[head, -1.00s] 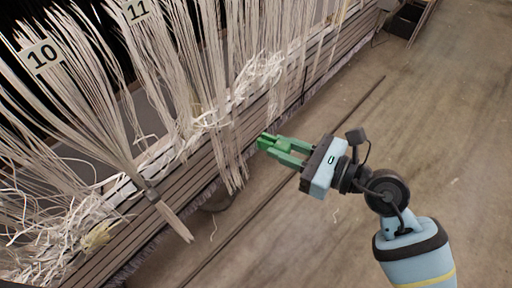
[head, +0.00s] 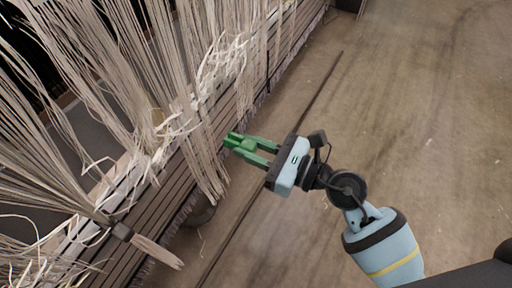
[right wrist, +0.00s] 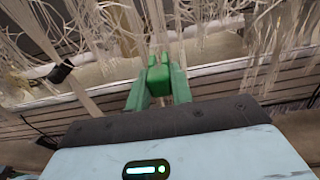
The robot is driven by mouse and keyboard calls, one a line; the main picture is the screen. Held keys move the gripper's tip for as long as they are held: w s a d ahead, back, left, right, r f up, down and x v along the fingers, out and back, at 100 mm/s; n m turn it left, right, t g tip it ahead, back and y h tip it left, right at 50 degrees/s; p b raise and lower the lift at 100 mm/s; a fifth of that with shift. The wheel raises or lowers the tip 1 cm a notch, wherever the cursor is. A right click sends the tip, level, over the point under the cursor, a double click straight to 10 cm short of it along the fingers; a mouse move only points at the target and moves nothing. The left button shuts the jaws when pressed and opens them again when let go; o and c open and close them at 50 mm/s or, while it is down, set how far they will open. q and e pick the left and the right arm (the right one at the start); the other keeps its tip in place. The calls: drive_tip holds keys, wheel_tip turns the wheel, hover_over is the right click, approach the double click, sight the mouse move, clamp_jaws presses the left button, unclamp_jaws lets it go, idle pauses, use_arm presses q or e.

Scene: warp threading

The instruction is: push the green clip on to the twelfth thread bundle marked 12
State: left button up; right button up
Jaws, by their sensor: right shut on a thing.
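My right gripper (head: 248,145) is shut on the green clip (head: 236,142), which sticks out past its fingertips. The clip shows in the right wrist view (right wrist: 157,76) between the two green fingers. It is held level with the hanging threads, just to the right of a loose bundle (head: 200,150) in the head view; whether it touches any thread I cannot tell. No number tag is in view, so I cannot tell which bundle is marked 12. My left gripper is not in view.
A gathered bundle with a dark clip (head: 122,231) hangs at lower left; it also shows in the right wrist view (right wrist: 61,72). A slatted beam (head: 160,212) runs behind the threads, with frayed white threads (head: 215,70) along it. The concrete floor (head: 420,110) to the right is clear.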

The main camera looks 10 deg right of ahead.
approach(196, 126)
drive_tip(key=shift+w+a+r+b, duration=0.1)
drive_tip(key=shift+a+r+b, duration=0.3)
drive_tip(key=shift+a+r, duration=0.55)
drive_tip(key=shift+x, duration=1.15)
drive_tip(key=shift+p, duration=0.35)
drive_tip(key=shift+x, duration=1.15)
drive_tip(key=shift+x, duration=1.2)
idle(0.4)
idle(0.5)
